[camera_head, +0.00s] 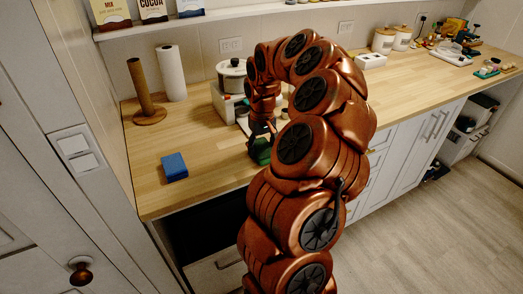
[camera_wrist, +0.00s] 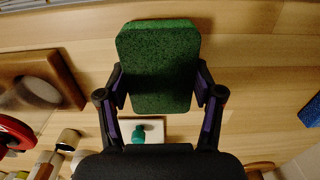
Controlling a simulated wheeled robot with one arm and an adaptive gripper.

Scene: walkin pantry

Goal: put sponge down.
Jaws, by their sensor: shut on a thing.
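A green sponge (camera_wrist: 158,70) is held between the two fingers of my gripper (camera_wrist: 160,92) in the wrist view. The fingers are shut on its sides. In the head view, my gripper (camera_head: 262,138) is low over the wooden counter, and the green sponge (camera_head: 261,153) shows partly beside my arm. I cannot tell whether the sponge touches the counter. The wooden counter (camera_head: 215,160) has bare surface to the left of the gripper.
A blue block (camera_head: 174,167) lies on the counter to the left. A paper towel roll (camera_head: 172,73) and a wooden holder (camera_head: 146,92) stand behind it. A white appliance with a pot (camera_head: 232,75) is behind the gripper.

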